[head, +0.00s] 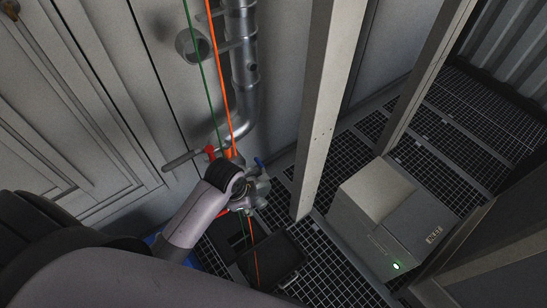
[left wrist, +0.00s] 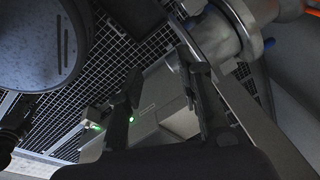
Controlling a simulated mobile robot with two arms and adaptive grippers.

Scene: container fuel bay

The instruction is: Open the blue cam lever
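The blue cam lever (head: 259,162) sticks up at the right side of a metal coupling (head: 262,186) at the lower end of the pipe. A small blue lever tip (left wrist: 269,43) shows beside the coupling (left wrist: 222,38) at the upper right of the left wrist view. A red lever (head: 210,152) is on the coupling's left side in the head view. My left gripper (left wrist: 163,95) is open and empty in the left wrist view, its fingers apart and below the coupling. In the head view my wrist covers part of the coupling. My right gripper is not visible.
A grey metal post (head: 322,110) rises right of the coupling. A grey box (head: 385,215) with a green light stands on the grating floor (head: 450,165). A dark open case (head: 270,258) lies below my wrist. Green and orange lines hang along the vertical pipe (head: 242,55).

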